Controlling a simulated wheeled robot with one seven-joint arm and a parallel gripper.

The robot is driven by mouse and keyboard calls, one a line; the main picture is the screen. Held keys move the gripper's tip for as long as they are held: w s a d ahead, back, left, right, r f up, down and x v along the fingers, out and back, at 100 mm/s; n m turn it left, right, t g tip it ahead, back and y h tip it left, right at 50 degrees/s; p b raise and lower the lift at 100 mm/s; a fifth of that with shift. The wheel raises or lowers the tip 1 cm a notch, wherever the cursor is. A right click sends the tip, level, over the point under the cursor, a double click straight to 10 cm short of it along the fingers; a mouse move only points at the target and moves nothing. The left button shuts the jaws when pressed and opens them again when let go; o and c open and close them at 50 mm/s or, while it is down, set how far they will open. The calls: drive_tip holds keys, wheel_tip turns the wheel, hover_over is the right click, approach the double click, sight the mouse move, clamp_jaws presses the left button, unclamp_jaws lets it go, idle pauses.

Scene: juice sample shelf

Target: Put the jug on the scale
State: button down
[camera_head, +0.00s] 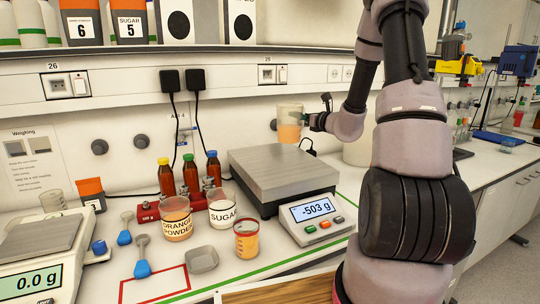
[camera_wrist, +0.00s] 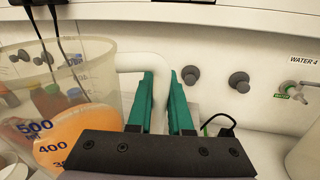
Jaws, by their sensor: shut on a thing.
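A clear jug (camera_head: 289,124) with orange liquid in its lower part is held up behind and above the scale's steel plate (camera_head: 283,168). It looks upright in the head view. In the wrist view the jug (camera_wrist: 70,95) shows large at the left, with 400 and 500 marks and its handle (camera_wrist: 130,62) reaching to the green fingers. My gripper (camera_wrist: 165,100) is shut on that handle; the jug's bottom is cut off there. In the head view my gripper (camera_head: 317,120) is at the jug's right side. The scale's display (camera_head: 314,209) reads -503 g.
A smaller scale (camera_head: 35,270) at the left reads 0.0 g. Orange powder (camera_head: 176,218) and sugar (camera_head: 222,208) cups, a small orange cup (camera_head: 246,239) and several bottles (camera_head: 190,175) stand left of the large scale. Its plate is bare. Wall knobs and a tap (camera_wrist: 290,92) are behind.

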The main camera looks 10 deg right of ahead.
drive_tip(key=shift+w+f, duration=0.15)
drive_tip(key=shift+f, duration=4.7)
drive_tip(key=shift+f, duration=0.15)
drive_tip(key=c, duration=0.8)
unclamp_jaws()
drive_tip(key=shift+c, duration=0.2)
drive_tip(key=shift+s, duration=0.2)
drive_tip(key=v, duration=1.1)
drive_tip(key=shift+s+d, duration=0.1)
drive_tip(key=shift+s, duration=0.25)
drive_tip(key=shift+s+d, duration=0.1)
